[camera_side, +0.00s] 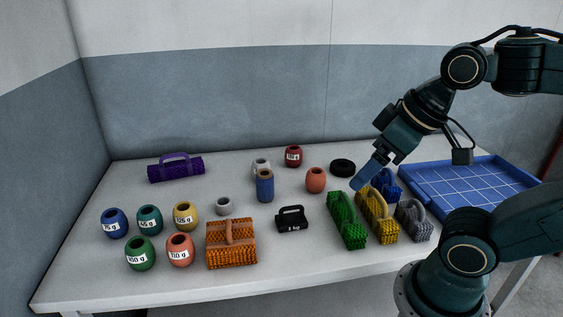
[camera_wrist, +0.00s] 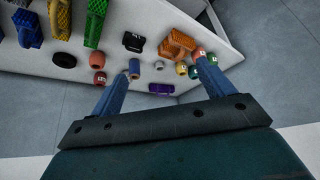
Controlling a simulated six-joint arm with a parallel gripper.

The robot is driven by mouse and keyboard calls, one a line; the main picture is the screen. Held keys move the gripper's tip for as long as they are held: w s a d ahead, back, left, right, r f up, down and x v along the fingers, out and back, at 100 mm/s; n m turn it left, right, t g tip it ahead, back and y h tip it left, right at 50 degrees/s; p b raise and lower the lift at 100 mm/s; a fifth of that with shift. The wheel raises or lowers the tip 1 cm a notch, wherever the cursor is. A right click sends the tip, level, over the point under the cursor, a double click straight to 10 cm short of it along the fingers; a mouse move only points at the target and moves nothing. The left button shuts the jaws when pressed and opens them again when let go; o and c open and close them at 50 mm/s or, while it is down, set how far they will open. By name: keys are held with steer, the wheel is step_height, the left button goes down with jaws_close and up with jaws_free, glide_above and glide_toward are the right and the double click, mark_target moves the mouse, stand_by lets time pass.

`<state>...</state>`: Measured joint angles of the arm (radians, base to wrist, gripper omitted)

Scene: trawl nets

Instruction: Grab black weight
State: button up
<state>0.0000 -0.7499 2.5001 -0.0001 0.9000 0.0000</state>
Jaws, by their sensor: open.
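The black weight (camera_side: 291,219) has a handle on top and a white "1 kg" label. It stands on the table near the front middle, right of the orange net bundle. In the wrist view the black weight (camera_wrist: 134,42) lies beyond my fingertips, apart from them. My gripper (camera_side: 362,181) is tilted down over the table's right part, to the right of and above the weight. In the wrist view my gripper's two blue fingers (camera_wrist: 162,70) are spread wide with nothing held between them. Nothing hides the weight.
A green net bundle (camera_side: 347,221) stands right of the weight, with yellow, grey and blue bundles beyond. The orange bundle (camera_side: 232,246) is on its left. A black ring (camera_side: 342,168), a blue cylinder (camera_side: 265,187) and several labelled pots stand around. A blue tray (camera_side: 410,178) is at right.

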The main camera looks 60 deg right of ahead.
steer(key=shift+w, duration=0.1)
steer(key=w+d+f+m+g+y, duration=0.1)
steer(key=w+d+f+m, duration=0.2)
steer(key=w+m, duration=0.35)
steer(key=w+d+f+m+g, duration=0.1)
steer(key=w+d+f+m, duration=0.15)
steer(key=w+m, duration=0.4)
steer(key=w+d+f+m+y, duration=0.1)
steer(key=w+d+f+m, duration=0.2)
steer(key=d+f+m, duration=0.3)
steer(key=w+d+f+m+y, duration=0.1)
steer(key=w+d+f+m, duration=0.3)
steer(key=f+m, duration=0.3)
steer(key=shift+w+d+f+g, duration=0.25)
steer(key=shift+d+f+g, duration=0.05)
steer(key=shift+d+f, duration=0.55)
glide_above(291, 215)
steer(key=s, duration=0.2)
steer(key=shift+s+d+f, duration=0.1)
steer(key=shift+d+f, duration=0.1)
steer(key=shift+f, duration=1.8)
steer(key=shift+s+d+f, duration=0.1)
steer(key=shift+d+f, duration=0.05)
steer(key=shift+f, duration=1.8)
